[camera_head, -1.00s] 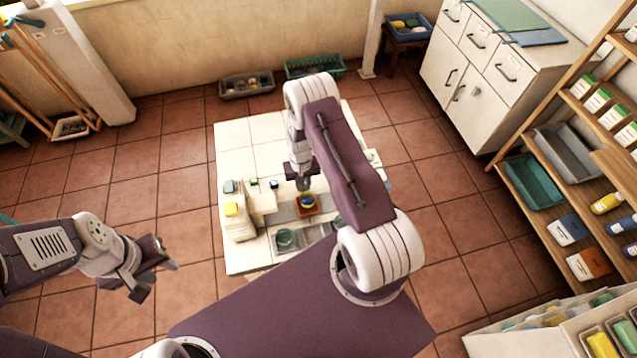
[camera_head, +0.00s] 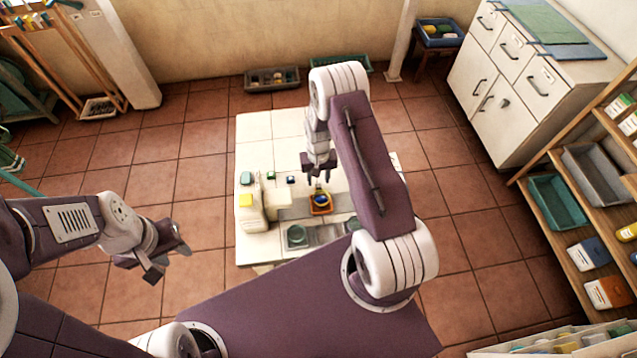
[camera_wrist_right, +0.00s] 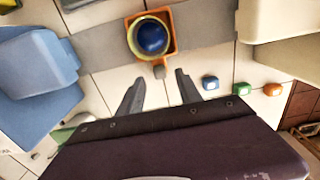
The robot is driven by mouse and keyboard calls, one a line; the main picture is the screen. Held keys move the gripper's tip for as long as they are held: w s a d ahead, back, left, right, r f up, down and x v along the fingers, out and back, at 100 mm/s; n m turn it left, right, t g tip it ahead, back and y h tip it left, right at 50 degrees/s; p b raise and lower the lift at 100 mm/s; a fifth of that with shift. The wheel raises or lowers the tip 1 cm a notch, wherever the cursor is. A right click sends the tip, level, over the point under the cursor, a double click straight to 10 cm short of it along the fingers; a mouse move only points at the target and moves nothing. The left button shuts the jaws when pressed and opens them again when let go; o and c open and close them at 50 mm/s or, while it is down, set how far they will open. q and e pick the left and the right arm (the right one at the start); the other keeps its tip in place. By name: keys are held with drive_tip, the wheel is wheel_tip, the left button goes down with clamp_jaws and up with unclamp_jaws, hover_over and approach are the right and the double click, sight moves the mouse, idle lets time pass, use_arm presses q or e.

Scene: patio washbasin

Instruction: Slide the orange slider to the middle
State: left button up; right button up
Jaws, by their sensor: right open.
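The orange slider (camera_head: 320,208) is a small square orange holder on a grey strip (camera_head: 294,213) across the pale tiled worktop (camera_head: 277,125). My right gripper (camera_head: 318,178) is above the worktop, just behind the slider in the head view. Its fingers (camera_wrist_right: 158,80) are open and empty, with the knob in line with the gap between them. My left gripper (camera_head: 169,262) hangs open and empty, left of the worktop.
A cream block with a yellow top (camera_head: 247,200) stands left of the slider. A sink-like basin (camera_head: 297,236) is in front. Blue, green and orange knobs (camera_wrist_right: 242,90) lie right of the fingers.

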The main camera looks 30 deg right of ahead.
wheel_tip(320, 180, up, 6)
drive_tip(key=b, duration=0.1)
idle(0.4)
drive_tip(key=w+a+r+n+t+b, duration=0.15)
drive_tip(key=a+r+b, duration=0.25)
drive_tip(key=r, duration=0.5)
drive_tip(key=s+a+n+b, duration=0.1)
drive_tip(key=s+a+n, duration=0.1)
drive_tip(key=s, duration=1.5)
drive_tip(key=shift+a+r, duration=0.35)
drive_tip(key=shift+a, duration=0.05)
